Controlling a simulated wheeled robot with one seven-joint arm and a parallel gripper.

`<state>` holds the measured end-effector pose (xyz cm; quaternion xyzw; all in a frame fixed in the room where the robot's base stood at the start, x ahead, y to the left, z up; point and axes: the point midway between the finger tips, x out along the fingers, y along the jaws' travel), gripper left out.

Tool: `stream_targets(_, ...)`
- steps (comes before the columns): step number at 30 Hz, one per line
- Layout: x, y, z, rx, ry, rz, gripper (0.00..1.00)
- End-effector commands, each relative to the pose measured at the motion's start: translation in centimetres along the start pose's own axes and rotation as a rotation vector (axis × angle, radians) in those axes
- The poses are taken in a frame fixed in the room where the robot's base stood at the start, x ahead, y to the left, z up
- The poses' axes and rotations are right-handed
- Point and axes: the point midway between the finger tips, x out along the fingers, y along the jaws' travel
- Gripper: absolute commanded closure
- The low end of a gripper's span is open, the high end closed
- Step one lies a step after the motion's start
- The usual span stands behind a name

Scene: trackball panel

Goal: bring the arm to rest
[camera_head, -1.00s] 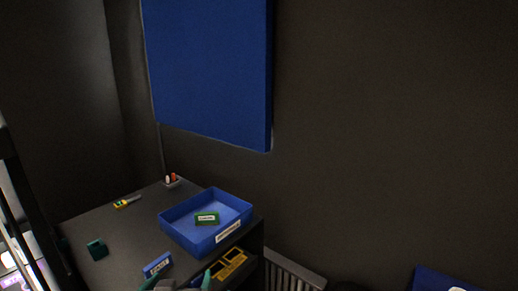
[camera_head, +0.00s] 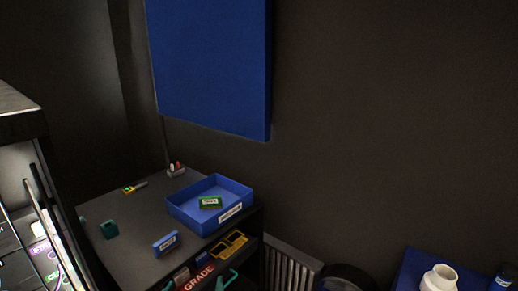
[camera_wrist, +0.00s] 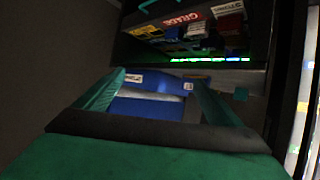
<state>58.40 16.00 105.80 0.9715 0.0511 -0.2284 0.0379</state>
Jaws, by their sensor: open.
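My gripper (camera_wrist: 155,80) shows in the wrist view with its two green fingers apart and nothing held between them. Beyond the fingers is a blue bin with white labels (camera_wrist: 160,82). In the head view, teal parts that look like my gripper's fingers (camera_head: 198,284) show at the bottom edge, in front of the dark shelf unit. The rest of my arm is out of the head view.
A dark shelf unit (camera_head: 130,240) carries a blue tray (camera_head: 190,220) with a green labelled box (camera_head: 210,202), a blue box (camera_head: 166,243) and a teal block (camera_head: 109,229). A white bottle (camera_head: 439,279) stands at right. A cabinet (camera_head: 20,125) is at left.

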Motion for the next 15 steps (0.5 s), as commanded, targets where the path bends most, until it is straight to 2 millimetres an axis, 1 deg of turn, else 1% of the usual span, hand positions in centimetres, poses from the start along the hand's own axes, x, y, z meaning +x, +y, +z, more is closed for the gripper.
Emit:
stream_targets(1,0.3,0.4,1.1,-0.007,-0.002,0.003,0.11)
stream_targets(5,1.1,1.5,4.0,-0.026,0.010,0.008,0.11)
stream_targets(8,1.5,2.5,6.7,-0.040,0.023,0.009,0.11)
stream_targets(11,1.6,3.4,9.4,-0.052,0.037,0.010,0.11)
stream_targets(15,1.2,4.6,13.1,-0.063,0.053,0.007,0.11)
